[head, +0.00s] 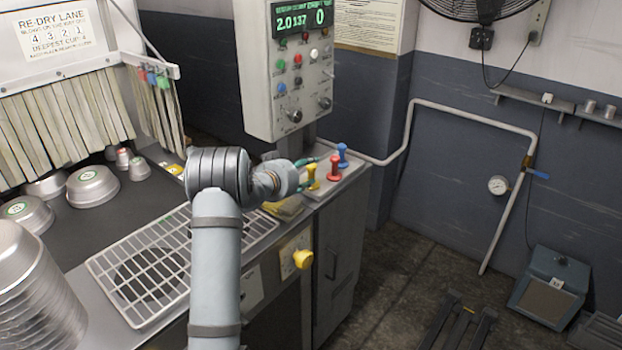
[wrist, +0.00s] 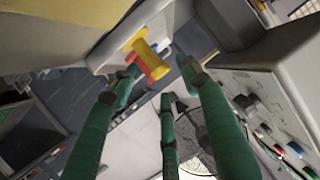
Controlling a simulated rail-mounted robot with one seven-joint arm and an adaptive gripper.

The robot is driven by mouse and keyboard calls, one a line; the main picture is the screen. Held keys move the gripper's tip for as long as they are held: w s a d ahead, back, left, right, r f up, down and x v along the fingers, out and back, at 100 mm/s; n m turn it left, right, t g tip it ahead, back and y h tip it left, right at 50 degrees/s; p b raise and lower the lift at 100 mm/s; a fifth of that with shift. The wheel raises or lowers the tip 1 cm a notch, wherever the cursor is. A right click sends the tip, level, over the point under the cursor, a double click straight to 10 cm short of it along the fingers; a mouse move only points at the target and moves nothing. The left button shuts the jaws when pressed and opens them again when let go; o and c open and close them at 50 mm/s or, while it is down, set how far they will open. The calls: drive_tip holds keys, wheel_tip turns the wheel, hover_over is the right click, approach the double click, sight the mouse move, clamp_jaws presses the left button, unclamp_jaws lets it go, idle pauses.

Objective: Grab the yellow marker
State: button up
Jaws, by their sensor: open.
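The yellow marker (head: 313,175) is a small peg-like piece on the top of the side cabinet, just ahead of my gripper (head: 303,170). I cannot tell whether a finger touches the marker. A red marker (head: 335,168) stands just right of the yellow one, and a blue marker (head: 342,155) stands behind it. In the wrist view the red marker (wrist: 131,62) is partly hidden.
A control box (head: 290,75) with a display rises behind the markers. A yellow knob (head: 303,259) sticks out of the front panel. A wire grate (head: 140,262), metal pans (head: 92,186) and a pan stack (head: 35,300) are on the left.

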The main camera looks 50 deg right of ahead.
drive_tip(key=shift+x, duration=1.1)
drive_tip(key=shift+a, duration=0.1)
drive_tip(key=c, duration=1.1)
drive_tip(key=shift+r, duration=0.15)
clamp_jaws()
